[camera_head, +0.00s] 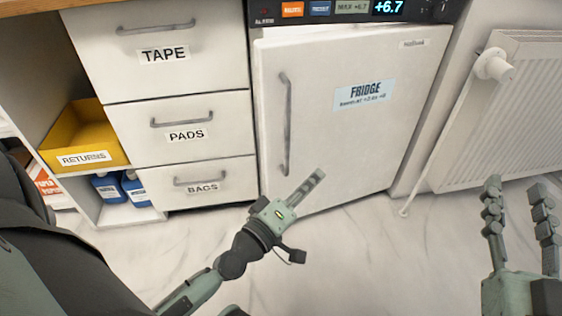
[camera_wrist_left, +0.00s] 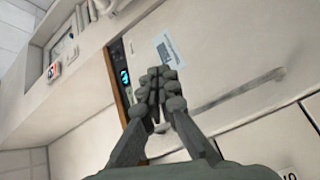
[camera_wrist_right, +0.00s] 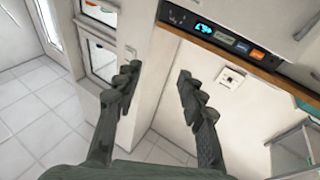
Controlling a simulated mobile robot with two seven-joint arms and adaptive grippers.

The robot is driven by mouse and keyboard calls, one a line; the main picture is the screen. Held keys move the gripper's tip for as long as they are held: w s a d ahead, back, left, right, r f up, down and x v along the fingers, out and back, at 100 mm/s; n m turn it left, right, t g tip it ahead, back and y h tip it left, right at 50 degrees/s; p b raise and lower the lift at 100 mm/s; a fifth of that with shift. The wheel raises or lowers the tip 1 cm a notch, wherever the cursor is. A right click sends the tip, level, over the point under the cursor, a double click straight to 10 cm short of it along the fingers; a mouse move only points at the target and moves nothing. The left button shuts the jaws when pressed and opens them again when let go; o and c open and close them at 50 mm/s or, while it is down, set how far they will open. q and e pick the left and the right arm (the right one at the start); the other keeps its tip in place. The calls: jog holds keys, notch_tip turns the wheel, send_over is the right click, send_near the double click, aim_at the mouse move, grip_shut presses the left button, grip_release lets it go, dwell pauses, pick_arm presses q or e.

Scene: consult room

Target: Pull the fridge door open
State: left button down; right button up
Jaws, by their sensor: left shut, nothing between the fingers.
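The white fridge door (camera_head: 350,140) stands at the centre of the head view, with a FRIDGE label (camera_head: 364,94). Its grey vertical handle (camera_head: 287,125) is near its left edge. A pale strip shows above the door's top left; I cannot tell whether the door is slightly ajar. My left gripper (camera_head: 312,182) is shut and empty, in front of the lower door, right of the handle's lower end in the picture. In the left wrist view its fingers (camera_wrist_left: 158,80) are together, and the handle (camera_wrist_left: 235,91) is to their right, apart. My right gripper (camera_head: 518,188) is open and empty, before the radiator; it also shows open in the right wrist view (camera_wrist_right: 158,78).
Drawers labelled TAPE, PADS and BAGS (camera_head: 180,125) stand left of the fridge. A yellow RETURNS bin (camera_head: 85,140) sits farther left. A white radiator (camera_head: 510,110) is on the right, with a thin pipe beside the fridge. The marble floor (camera_head: 350,260) in front is clear.

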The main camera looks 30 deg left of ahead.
aim_at(287, 144)
pick_arm(q)
jog(key=s+a+f+n+g+y+b, duration=0.1)
jog(key=a+f+n+y, duration=0.1)
jog(key=a+n+y, duration=0.25)
jog(key=a+f+n+y+b, duration=0.1)
jog(key=a+f+n+y, duration=0.2)
jog(key=a+n, duration=0.25)
jog(key=x, duration=0.9)
jog(key=shift+w+a, duration=0.3)
jog(key=shift+a, duration=0.05)
pick_arm(e)
jog(key=s+r+t+y, duration=0.2)
jog(key=s+r+t, duration=0.3)
jog(key=r, duration=0.4)
jog(key=shift+s+a+r, duration=0.15)
jog(key=shift+s+r, duration=0.05)
jog(key=shift+s, duration=0.25)
pick_arm(q)
jog(key=shift+s+d+r+y, duration=0.15)
jog(key=shift+s+d+y, duration=0.1)
jog(key=shift+d+y, duration=0.15)
pick_arm(e)
jog(key=shift+d+f, duration=0.1)
jog(key=shift+d, duration=0.2)
pick_arm(q)
jog(key=shift+s+d, duration=0.1)
jog(key=shift+d, duration=0.2)
pick_arm(e)
jog(key=shift+s+d, duration=0.1)
jog(key=shift+d, duration=0.2)
